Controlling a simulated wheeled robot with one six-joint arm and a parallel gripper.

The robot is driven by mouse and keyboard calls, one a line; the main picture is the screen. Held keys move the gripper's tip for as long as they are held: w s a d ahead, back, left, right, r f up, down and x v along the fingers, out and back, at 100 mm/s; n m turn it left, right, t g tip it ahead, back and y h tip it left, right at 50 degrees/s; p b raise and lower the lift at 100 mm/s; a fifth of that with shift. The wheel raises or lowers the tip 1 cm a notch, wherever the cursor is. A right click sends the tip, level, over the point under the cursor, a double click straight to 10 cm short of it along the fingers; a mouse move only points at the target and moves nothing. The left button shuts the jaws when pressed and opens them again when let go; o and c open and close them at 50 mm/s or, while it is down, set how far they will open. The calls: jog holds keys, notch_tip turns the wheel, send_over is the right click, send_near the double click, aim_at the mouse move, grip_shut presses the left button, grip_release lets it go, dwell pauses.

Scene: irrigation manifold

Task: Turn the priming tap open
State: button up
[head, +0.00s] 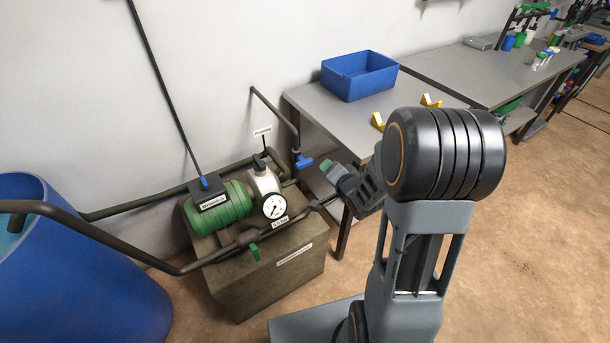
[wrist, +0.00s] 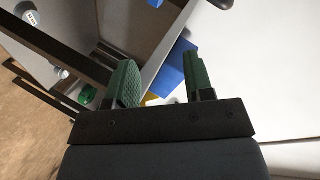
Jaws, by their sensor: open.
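A tap with a blue handle (head: 303,161) sits at the lower end of a dark pipe that comes down from the wall, right of the pump (head: 264,183). A green lever (head: 254,251) is on the pipe in front of the pump. I cannot read the labels to tell which is the priming tap. My gripper (head: 328,166) is just right of and slightly below the blue handle, apart from it in the picture. In the wrist view my gripper (wrist: 160,62) has its two green fingers apart with nothing held between them.
A grey table (head: 315,103) stands behind my gripper, with a blue crate (head: 358,76) and yellow brackets (head: 377,121) on it. A blue barrel (head: 80,265) is at left. The pump stands on a brown block (head: 285,280). Floor is clear at right.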

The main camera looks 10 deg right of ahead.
aim_at(305, 164)
notch_tip(305, 164, down, 6)
jog(key=a+m+t+y+b, duration=0.1)
jog(key=m+t+y+b, duration=0.2)
jog(key=m+t+y, duration=0.1)
jog(key=x, duration=1.2)
jog(key=shift+w+a+f+b, duration=0.15)
jog(key=shift+a+f+b, duration=0.2)
jog(key=shift+a, duration=0.05)
jog(key=shift+c, duration=0.5)
grip_shut()
